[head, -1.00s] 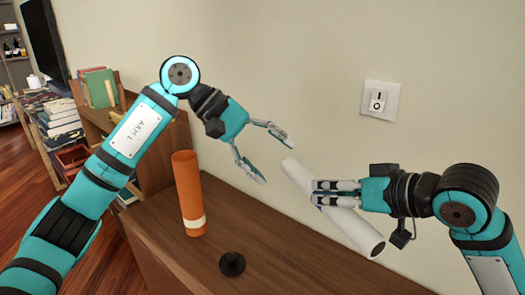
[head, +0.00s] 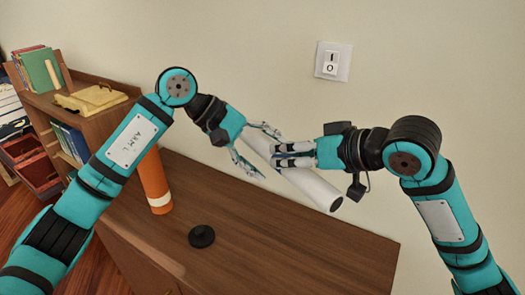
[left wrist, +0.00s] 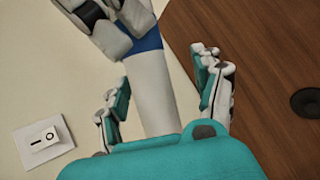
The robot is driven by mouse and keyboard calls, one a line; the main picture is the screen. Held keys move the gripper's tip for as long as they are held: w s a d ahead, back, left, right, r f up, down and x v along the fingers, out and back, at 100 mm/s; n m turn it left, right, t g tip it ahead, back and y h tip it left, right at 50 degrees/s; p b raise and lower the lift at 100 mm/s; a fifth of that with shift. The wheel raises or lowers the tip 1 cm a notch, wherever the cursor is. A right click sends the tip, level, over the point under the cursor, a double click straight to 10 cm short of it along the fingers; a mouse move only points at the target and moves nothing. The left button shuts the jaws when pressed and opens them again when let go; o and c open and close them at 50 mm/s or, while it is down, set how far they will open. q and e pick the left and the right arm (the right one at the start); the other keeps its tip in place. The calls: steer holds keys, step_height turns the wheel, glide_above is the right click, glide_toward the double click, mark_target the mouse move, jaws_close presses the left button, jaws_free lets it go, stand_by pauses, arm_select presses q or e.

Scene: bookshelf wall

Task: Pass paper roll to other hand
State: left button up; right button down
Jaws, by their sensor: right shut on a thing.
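The white paper roll (head: 318,190) is held tilted above the wooden cabinet top. My right gripper (head: 277,156) is shut on the roll around its middle. My left gripper (head: 264,152) is open around the roll's upper left end. In the left wrist view the roll (left wrist: 154,95) lies between the left gripper's spread fingers (left wrist: 162,75), with a clear gap to the right finger; contact with the left finger cannot be told. A blue band shows on the roll beside the right gripper (left wrist: 103,22) in that view.
An orange tube (head: 154,182) stands upright on the cabinet (head: 270,245), behind my left forearm. A black disc-shaped piece (head: 202,236) lies in front of it. A shelf (head: 88,118) with books stands at left. A light switch (head: 332,61) is on the wall.

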arm_select(q)
steer(key=c, duration=1.1)
arm_select(e)
steer(key=shift+w+d+r, duration=0.1)
arm_select(q)
steer(key=shift+f, duration=0.1)
steer(key=shift+c, duration=0.9)
arm_select(e)
steer(key=c, duration=1.1)
jaws_free()
steer(key=shift+c, duration=0.2)
steer(key=o, duration=0.5)
steer(key=shift+c, duration=0.2)
